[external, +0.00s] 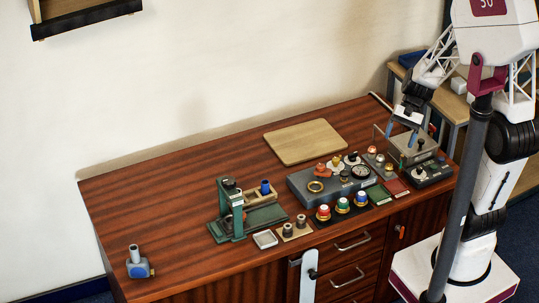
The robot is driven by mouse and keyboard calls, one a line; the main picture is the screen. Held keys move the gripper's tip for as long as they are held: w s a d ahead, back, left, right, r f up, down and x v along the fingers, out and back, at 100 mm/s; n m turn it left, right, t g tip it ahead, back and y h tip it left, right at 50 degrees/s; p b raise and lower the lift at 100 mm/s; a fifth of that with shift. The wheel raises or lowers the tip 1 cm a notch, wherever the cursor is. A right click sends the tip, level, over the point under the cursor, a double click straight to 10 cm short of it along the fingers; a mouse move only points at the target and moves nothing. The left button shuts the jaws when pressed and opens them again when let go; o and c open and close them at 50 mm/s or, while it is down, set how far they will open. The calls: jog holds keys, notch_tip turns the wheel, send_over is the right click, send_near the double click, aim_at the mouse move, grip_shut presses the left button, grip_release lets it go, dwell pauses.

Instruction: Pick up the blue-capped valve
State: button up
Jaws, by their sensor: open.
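Three small capped valves stand in a row on dark bases along the front of the bench. My gripper (401,136) is open, with blue-tinted fingers pointing down. It is over the right end of the bench, above a clear-walled box, to the right of and behind the valves. It appears empty, and no valve is between its fingers.
A grey manifold block (305,187) with fittings and a gauge is behind the valves. A green press (231,210), with a blue cylinder (265,187) nearby, stands left. The clear box (410,150) and black control box (425,173) are right. A wooden board (305,141) lies behind. The left bench is mostly clear.

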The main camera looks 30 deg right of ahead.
aim_at(362, 194)
jog(key=w+f+m+y, duration=0.1)
jog(key=f+m+y, duration=0.1)
jog(key=f, duration=0.3)
jog(key=w+f+m+y, duration=0.1)
jog(key=f+m+y, duration=0.1)
jog(key=f, duration=0.4)
jog(key=w+a+f+m+t+y, duration=0.1)
jog(key=f+m+y, duration=0.1)
jog(key=f+m, duration=0.2)
jog(key=shift+w+a+f+m+y, duration=0.1)
jog(key=shift+w+f+m+y, duration=0.1)
jog(key=shift+f, duration=0.25)
jog(key=shift+w+f+m+y, duration=0.1)
jog(key=shift+w+f, duration=0.05)
jog(key=shift+f, duration=0.25)
jog(key=shift+a, duration=0.15)
jog(key=shift+x, duration=3.3)
jog(key=shift+s+f, duration=0.1)
jog(key=shift+x, duration=2.5)
jog(key=shift+s+f, duration=0.1)
jog(key=c, duration=1)
